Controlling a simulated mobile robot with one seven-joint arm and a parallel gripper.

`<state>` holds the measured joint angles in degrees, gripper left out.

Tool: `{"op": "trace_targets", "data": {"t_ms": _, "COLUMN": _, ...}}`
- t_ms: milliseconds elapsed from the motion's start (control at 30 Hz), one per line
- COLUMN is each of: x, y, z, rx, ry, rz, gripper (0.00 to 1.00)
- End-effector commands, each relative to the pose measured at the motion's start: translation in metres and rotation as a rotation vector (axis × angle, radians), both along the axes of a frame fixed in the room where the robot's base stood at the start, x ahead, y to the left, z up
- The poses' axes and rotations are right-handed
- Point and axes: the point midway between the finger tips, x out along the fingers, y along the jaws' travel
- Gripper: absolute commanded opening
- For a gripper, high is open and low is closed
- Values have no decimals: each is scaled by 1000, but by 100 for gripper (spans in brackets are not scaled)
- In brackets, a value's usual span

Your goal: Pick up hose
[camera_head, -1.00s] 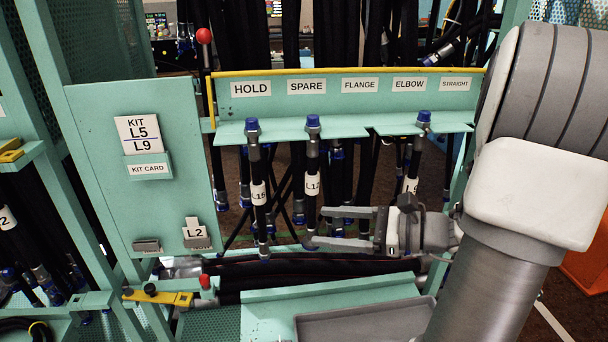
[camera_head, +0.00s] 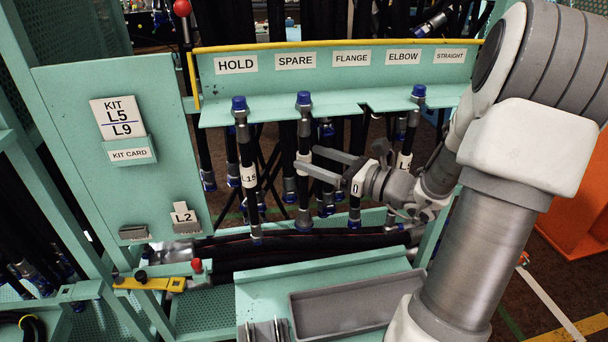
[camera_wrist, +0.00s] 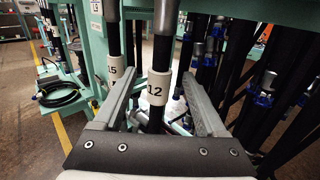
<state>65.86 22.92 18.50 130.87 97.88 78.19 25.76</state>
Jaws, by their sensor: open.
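Black hoses with blue caps hang from the teal rack. The hose under SPARE (camera_head: 304,128) carries a white label reading 12 in the wrist view (camera_wrist: 158,88). The L15 hose (camera_head: 246,150) hangs to its left under HOLD, and another labelled hose (camera_head: 411,135) hangs under ELBOW. My gripper (camera_head: 306,164) is open at the SPARE hose's label height. In the wrist view my fingers (camera_wrist: 160,98) stand on both sides of the 12 hose, with gaps to each side. The L15 hose is beyond the left finger.
The teal shelf (camera_head: 350,103) holding the hoses is above my gripper. A grey tray (camera_head: 350,300) and lower hoses lie below. A kit panel (camera_head: 75,180) stands at left, and an orange box (camera_head: 575,215) at right. More hoses hang close behind.

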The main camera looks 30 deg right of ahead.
Motion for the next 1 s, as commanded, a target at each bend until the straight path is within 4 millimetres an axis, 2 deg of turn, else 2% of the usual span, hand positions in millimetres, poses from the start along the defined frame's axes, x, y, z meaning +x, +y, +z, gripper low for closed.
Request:
{"op": "trace_targets", "data": {"t_ms": 233, "x": 16, "y": 9, "z": -1, "rx": 0, "ry": -1, "rz": 1, "gripper": 74}}
{"op": "trace_targets", "data": {"t_ms": 500, "x": 49, "y": 28, "z": -2, "rx": -2, "ry": -1, "rz": 2, "gripper": 74}}
{"op": "trace_targets", "data": {"t_ms": 800, "x": 54, "y": 30, "z": -1, "rx": -1, "ry": 0, "rz": 0, "gripper": 74}}
{"op": "trace_targets", "data": {"t_ms": 1000, "x": 53, "y": 30, "z": -1, "rx": -1, "ry": 0, "rz": 0, "gripper": 38}}
